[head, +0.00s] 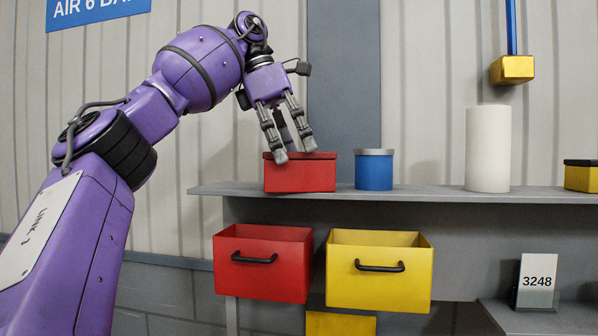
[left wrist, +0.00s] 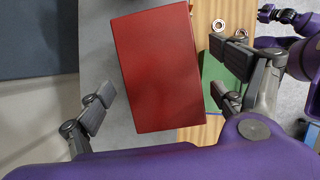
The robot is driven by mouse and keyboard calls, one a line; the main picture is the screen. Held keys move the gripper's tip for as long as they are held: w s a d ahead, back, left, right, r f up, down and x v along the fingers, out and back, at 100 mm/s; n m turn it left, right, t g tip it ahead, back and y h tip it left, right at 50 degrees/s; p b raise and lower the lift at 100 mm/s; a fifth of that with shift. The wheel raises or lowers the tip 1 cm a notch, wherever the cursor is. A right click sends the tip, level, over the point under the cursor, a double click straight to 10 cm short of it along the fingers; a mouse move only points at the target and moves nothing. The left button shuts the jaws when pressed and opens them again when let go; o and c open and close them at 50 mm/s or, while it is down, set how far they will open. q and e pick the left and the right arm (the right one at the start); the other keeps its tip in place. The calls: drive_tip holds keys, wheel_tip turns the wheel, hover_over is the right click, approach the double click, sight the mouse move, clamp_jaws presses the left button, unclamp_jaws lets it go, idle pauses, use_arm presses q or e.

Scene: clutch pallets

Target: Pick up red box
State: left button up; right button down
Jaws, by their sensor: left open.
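The red box (head: 300,177) is a lidded box standing on the grey shelf. My left gripper (head: 296,152) points down over it, open, with its fingertips at about the height of the lid. In the left wrist view the red box (left wrist: 160,70) shows from above, slightly turned, between the spread fingers of the left gripper (left wrist: 163,93). Gaps show between the box and the fingers on both sides, so nothing is held. A purple arm with a small dark end, seemingly my right gripper (left wrist: 277,14), shows at the top right there; its jaws are too small to read.
On the shelf (head: 420,194), a blue tin (head: 374,170) stands right of the box, then a white cylinder (head: 488,149) and a yellow box (head: 581,176). Below hang an open red bin (head: 262,285) and an open yellow bin (head: 378,290). The shelf left of the box is clear.

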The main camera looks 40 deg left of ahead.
sight(298, 167)
use_arm(q)
drive_tip(key=shift+d+f, duration=0.1)
drive_tip(key=shift+f, duration=0.7)
drive_tip(key=shift+x, duration=1.05)
drive_tip(key=shift+c, duration=0.5)
drive_tip(key=c, duration=1.4)
